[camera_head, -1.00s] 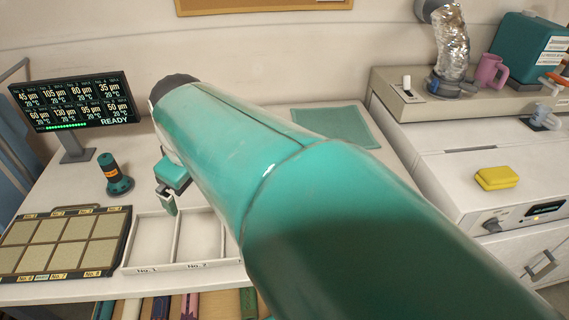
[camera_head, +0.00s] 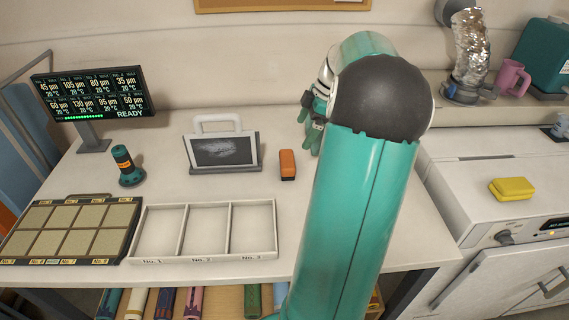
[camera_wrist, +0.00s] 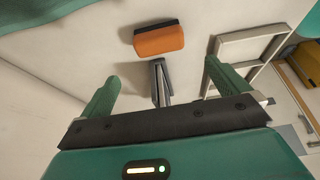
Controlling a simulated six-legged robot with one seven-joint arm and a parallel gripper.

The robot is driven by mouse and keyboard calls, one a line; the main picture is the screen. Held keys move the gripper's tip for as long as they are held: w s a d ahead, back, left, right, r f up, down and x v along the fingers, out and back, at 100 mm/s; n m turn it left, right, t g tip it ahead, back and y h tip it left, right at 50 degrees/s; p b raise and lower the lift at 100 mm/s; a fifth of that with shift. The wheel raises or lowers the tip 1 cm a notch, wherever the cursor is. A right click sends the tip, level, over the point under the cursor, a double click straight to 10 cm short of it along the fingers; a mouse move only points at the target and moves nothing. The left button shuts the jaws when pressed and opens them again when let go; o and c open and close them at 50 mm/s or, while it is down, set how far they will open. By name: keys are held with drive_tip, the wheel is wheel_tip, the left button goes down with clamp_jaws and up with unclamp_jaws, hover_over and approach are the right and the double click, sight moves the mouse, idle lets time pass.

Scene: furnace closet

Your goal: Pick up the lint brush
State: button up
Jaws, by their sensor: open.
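An orange block with a dark strip, which looks like the lint brush (camera_head: 287,165), lies on the white worktop right of the framed screen in the head view. In the wrist view the lint brush (camera_wrist: 159,41) lies beyond my fingertips, near the top middle, with clear space around it. My gripper (camera_head: 310,128) is partly hidden by my arm in the head view, just right of and behind the brush. In the wrist view my gripper (camera_wrist: 161,72) has its two green fingers wide apart, with nothing held.
A framed screen with a handle (camera_head: 222,152) stands left of the brush. A small grey piece (camera_wrist: 160,82) shows between my fingers; I cannot tell what it is. A three-part tray (camera_head: 205,258), swatch board (camera_head: 70,230) and teal-black cylinder (camera_head: 125,168) are further left.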

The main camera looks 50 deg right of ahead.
sight(287, 158)
drive_tip(key=x, duration=1.2)
drive_tip(key=shift+w+f, duration=0.25)
drive_tip(key=shift+f, duration=0.05)
drive_tip(key=shift+c, duration=0.4)
drive_tip(key=c, duration=0.6)
